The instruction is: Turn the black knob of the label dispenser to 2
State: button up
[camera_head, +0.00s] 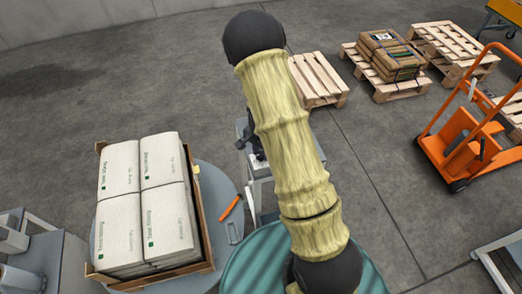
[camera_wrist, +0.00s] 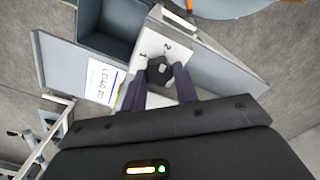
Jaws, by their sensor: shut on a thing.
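The black knob (camera_wrist: 158,71) sits on a white dial plate (camera_wrist: 152,45) of the grey label dispenser (camera_wrist: 200,62) in the wrist view. The digit 2 shows above the knob and the digit 1 to its left. I cannot tell which digit the knob points at. My gripper (camera_wrist: 160,80) is shut on the knob, with one dark finger on each side. In the head view the dispenser (camera_head: 263,192) is partly hidden behind my arm, and the knob cannot be made out.
A round table (camera_head: 225,190) holds an open carton (camera_head: 200,205) of white sacks, an orange-handled tool (camera_head: 231,208) and a small grey item. A blue-grey bin (camera_wrist: 112,28) and a printed label (camera_wrist: 101,82) lie close to the knob. Pallets and an orange pallet truck (camera_head: 465,150) stand right.

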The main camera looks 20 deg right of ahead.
jog(key=shift+r+m, duration=0.1)
jog(key=shift+m, duration=0.4)
jog(key=o, duration=0.7)
notch_tip(320, 180, up, 17)
jog(key=b, duration=0.1)
jog(key=shift+r, duration=0.2)
dwell(0.5)
